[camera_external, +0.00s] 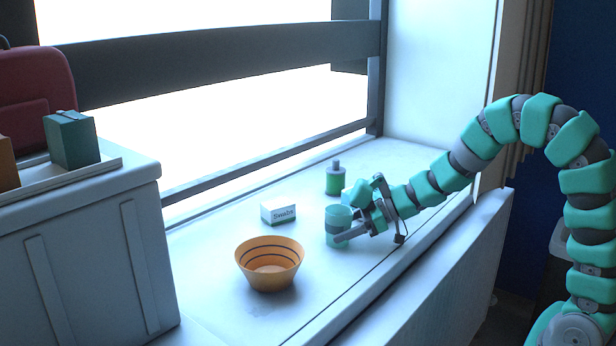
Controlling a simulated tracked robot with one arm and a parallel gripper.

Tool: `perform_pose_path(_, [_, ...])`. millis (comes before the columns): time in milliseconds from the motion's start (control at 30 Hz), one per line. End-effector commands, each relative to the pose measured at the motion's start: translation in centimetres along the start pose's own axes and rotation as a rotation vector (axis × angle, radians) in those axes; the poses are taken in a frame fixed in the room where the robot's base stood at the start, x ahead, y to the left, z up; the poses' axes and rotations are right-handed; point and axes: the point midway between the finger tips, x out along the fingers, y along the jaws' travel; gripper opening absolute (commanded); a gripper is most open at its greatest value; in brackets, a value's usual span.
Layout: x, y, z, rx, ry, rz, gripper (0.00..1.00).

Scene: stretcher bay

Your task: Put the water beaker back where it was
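The water beaker (338,219) is a translucent teal cup, upright on the white window ledge (215,245). My gripper (342,222) reaches it from the right, with a grey finger across the beaker's lower front and teal parts behind its upper right side. The fingers appear to be around the beaker, but the far finger is partly hidden. I cannot tell whether they press on it. The beaker's base looks to be at the ledge surface.
An orange striped bowl (269,264) stands front left of the beaker. A small white labelled box (278,213) lies behind the bowl. A green bottle with a grey cap (335,179) stands behind the beaker. A white cabinet (85,250) stands left. The ledge's front edge drops off.

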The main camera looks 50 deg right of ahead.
Motion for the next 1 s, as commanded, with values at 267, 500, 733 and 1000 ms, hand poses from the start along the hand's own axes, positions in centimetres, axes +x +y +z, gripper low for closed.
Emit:
perform_pose_path(267, [0.0,0.0,0.0,0.0,0.0,0.0,0.77])
perform_pose_path(500, [-1.2,0.1,-0.4,0.0,0.001,0.003,0.77])
perform_pose_path(733, [-5.5,0.2,-0.4,0.0,-0.002,0.006,0.77])
perform_pose_path(1000, [-10.1,0.1,-0.4,0.0,-0.001,0.003,0.77])
